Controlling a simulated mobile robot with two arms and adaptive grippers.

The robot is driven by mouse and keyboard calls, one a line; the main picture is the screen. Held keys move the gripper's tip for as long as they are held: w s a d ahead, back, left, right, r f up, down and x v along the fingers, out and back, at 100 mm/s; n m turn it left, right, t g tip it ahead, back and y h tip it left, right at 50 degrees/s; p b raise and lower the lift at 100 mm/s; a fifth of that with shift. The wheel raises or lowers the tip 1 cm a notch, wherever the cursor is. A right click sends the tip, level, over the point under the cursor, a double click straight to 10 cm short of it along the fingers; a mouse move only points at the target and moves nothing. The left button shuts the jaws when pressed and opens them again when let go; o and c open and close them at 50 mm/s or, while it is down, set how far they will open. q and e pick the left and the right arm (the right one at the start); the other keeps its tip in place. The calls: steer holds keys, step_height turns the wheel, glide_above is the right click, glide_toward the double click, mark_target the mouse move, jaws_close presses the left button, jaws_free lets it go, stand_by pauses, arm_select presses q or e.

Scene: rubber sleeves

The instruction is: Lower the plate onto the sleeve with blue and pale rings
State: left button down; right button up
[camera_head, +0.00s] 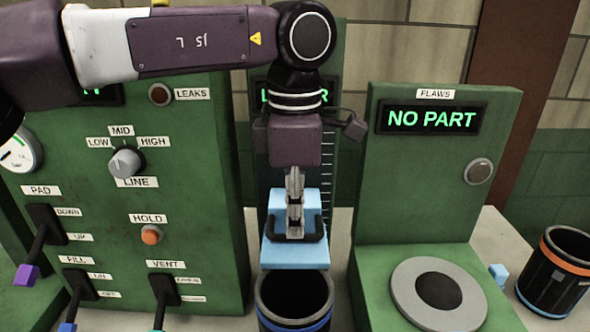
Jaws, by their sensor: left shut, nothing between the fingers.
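The light blue plate (283,256) is in the middle, in front of a green post with a tick scale. A black handle (315,238) is at its front. A black open-topped sleeve (277,315) stands just below the plate in the picture. It shows a blue ring; its lower part is cut off by the frame, and I cannot make out a pale ring. My left gripper (294,236) points down at the handle with its fingers shut and nothing between them. I cannot tell whether the fingertips touch the handle. My right gripper is out of view.
A green control panel (205,215) with levers, a knob and buttons stands at left. At right, the FLAWS station (390,190) reads NO PART above a grey round seat (405,290). Another sleeve (545,285) with an orange ring and a small blue block (498,274) are farther right.

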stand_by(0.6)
arm_select(q)
step_height(320, 180, up, 8)
steer(key=p, duration=0.7)
steer(key=shift+f, duration=0.15)
